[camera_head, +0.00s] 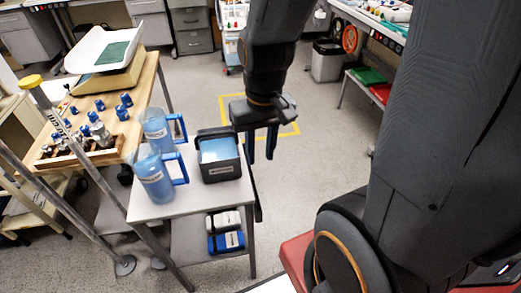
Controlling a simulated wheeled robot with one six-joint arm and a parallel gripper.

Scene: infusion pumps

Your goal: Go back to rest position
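My gripper (261,157) hangs from my dark grey arm near the middle of the camera_head view, with its fingers pointing down. The two dark fingers are apart, with floor showing between them, and nothing is held. In the picture it is just right of a small white cart (188,207) and its dark grey bin (219,171). The gripper is apart from the bin. The nearer arm links fill the right side of the view and hide part of the room.
Two blue-handled jugs (157,183) (157,128) stand on the cart. A wooden table (150,75) with a scale (105,60) and bottles is at left, beside slanting metal poles. A bin (326,62) and benches stand behind. Yellow tape (222,103) marks open floor.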

